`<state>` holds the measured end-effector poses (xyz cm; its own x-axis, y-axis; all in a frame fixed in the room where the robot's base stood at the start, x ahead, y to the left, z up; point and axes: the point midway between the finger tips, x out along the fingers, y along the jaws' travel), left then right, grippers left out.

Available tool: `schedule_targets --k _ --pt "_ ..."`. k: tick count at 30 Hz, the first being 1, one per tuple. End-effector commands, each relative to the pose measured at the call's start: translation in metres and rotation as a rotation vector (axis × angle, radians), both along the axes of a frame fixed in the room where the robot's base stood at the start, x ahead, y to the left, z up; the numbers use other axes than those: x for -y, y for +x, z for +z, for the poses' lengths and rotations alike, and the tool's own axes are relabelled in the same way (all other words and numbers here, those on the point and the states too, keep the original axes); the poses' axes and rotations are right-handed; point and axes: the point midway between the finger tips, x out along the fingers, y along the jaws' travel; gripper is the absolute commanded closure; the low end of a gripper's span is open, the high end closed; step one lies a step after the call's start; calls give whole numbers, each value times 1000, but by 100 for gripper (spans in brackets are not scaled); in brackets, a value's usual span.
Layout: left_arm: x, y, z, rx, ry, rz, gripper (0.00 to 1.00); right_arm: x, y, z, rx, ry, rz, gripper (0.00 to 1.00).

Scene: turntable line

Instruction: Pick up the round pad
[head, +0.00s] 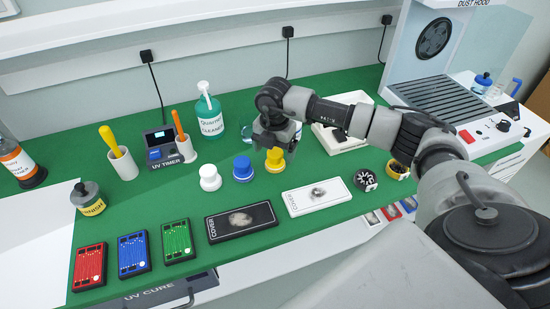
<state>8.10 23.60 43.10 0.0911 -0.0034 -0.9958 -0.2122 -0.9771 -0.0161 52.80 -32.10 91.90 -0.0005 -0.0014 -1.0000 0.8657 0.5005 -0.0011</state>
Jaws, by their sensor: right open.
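I cannot tell for sure which thing is the round pad. A white round knobbed piece (209,178), a blue one (243,169) and a yellow one (275,161) stand in a row on the green mat. Two small round dark-faced pieces, one black and white (365,180) and one with a yellow rim (397,170), lie farther right. My right gripper (273,146) is open, pointing down just over the yellow piece and partly covering its top. I cannot tell whether they touch. My left gripper is out of view.
A black cover (228,224) and a white cover (300,200) lie in front. Red, blue and green panels (177,240) lie front left. A cleaner bottle (209,115), UV timer (160,142) and white tray (338,142) stand behind. The dust hood (440,92) is at right.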

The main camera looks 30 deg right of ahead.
Motion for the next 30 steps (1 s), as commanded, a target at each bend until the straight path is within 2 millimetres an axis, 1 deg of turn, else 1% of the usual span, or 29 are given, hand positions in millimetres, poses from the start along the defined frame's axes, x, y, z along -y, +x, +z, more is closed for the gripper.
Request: schedule_targets --k 1,2,3,6,9,15,17,24,26,30 --pt "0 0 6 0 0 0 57 2 0 -6 -4 0 -1 12" --pt "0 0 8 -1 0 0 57 2 0 -11 -4 -1 -1 12" --pt "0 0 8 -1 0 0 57 3 1 -18 -4 0 -1 12" --pt "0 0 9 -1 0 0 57 2 1 -30 -2 1 0 12" --pt "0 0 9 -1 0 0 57 2 1 -36 -1 0 1 12" --pt "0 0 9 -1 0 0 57 2 1 -36 1 1 2 12" --pt "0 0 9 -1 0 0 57 2 1 -36 1 1 1 20" --pt "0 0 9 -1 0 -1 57 2 1 -36 0 1 1 56" --pt "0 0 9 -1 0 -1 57 2 1 -36 0 1 1 65" --pt "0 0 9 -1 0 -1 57 2 1 -36 0 1 1 66"
